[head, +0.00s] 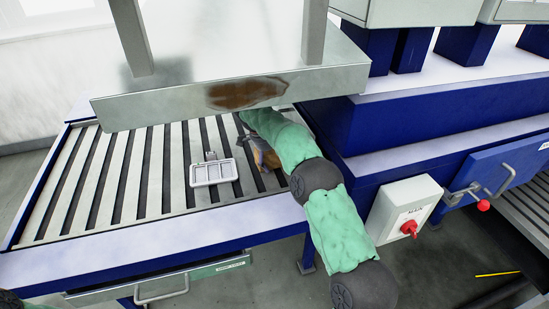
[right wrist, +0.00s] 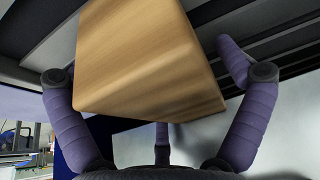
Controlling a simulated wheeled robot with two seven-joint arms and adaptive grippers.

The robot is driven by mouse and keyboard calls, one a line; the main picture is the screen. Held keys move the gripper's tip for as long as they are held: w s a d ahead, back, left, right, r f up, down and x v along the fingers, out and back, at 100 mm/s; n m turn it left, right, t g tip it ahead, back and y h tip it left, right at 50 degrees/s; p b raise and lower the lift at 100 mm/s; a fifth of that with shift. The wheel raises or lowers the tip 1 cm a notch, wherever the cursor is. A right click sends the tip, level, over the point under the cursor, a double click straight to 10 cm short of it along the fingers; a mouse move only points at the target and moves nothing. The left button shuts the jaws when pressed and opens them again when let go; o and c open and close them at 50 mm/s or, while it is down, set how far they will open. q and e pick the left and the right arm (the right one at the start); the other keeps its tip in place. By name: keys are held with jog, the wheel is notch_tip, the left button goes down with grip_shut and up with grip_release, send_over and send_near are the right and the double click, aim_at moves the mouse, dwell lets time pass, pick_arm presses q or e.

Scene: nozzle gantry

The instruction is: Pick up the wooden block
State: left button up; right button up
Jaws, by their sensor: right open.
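The wooden block (right wrist: 145,60) is large and close in the right wrist view, light brown with visible grain. In the head view only a brown part of the block (head: 267,158) shows beside my green right arm, on the slatted bed. My right gripper (right wrist: 148,78) is open, with purple padded fingers on the left and right of the block and a third finger below it. I cannot tell whether any finger touches it. In the head view the right gripper is mostly hidden by my arm. My left gripper is not in view.
A white tray (head: 214,172) lies on the slatted bed (head: 150,185) left of the block. A metal hood (head: 190,97) with a rusty patch hangs low over the bed and my right arm. A switch box (head: 402,214) with a red knob stands right of my arm.

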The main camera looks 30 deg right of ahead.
jog(key=c, duration=1.3)
jog(key=shift+r, duration=0.15)
